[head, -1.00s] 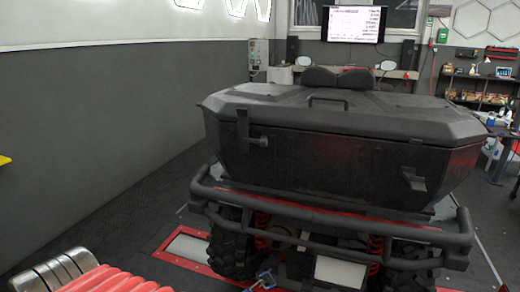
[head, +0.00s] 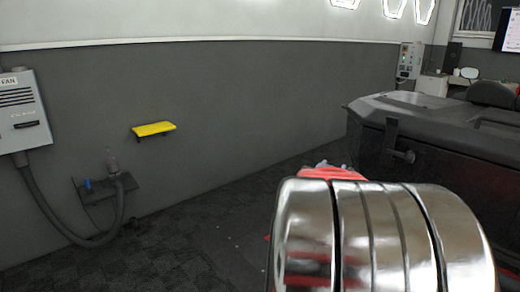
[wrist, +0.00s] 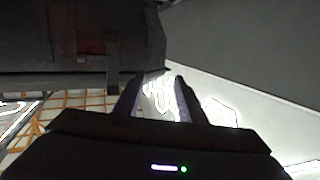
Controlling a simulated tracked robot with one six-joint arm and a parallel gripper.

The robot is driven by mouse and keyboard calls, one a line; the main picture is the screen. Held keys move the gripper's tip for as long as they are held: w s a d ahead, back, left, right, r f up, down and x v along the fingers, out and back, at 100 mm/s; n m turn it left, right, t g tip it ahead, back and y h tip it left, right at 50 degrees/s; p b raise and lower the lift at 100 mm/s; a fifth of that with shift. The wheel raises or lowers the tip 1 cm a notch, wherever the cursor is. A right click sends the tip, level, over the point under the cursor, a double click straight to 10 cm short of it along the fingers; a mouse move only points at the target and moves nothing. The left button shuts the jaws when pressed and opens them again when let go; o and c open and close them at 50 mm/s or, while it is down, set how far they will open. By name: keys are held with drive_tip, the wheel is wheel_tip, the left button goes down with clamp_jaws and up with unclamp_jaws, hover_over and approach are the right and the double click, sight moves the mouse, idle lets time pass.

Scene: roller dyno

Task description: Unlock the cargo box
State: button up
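The black cargo box (head: 455,140) is at the right edge of the head view, partly cut off. The head view does not show the gripper.
My chrome arm link covers the lower right of the head view. A grey wall carries a yellow shelf (head: 153,129) and a grey box with a hose (head: 22,112) at the left. The dark floor (head: 190,235) between is clear.

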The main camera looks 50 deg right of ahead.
sight(408, 160)
drive_tip(key=s+d+m+g+h, duration=0.1)
drive_tip(key=s+d+m+g, duration=0.1)
drive_tip(key=s, duration=0.5)
drive_tip(key=s+d+m+g+h, duration=0.1)
drive_tip(key=s+d+m+g, duration=0.1)
drive_tip(key=s+d+g, duration=0.3)
drive_tip(key=shift+s+d+f, duration=0.2)
drive_tip(key=shift+s+d, duration=0.3)
drive_tip(key=shift+s, duration=0.45)
drive_tip(key=d, duration=0.9)
drive_tip(key=s+d, duration=0.1)
drive_tip(key=d, duration=0.3)
drive_tip(key=shift+d, duration=0.35)
drive_tip(key=shift+s, duration=0.1)
drive_tip(key=shift+c, duration=0.6)
clamp_jaws()
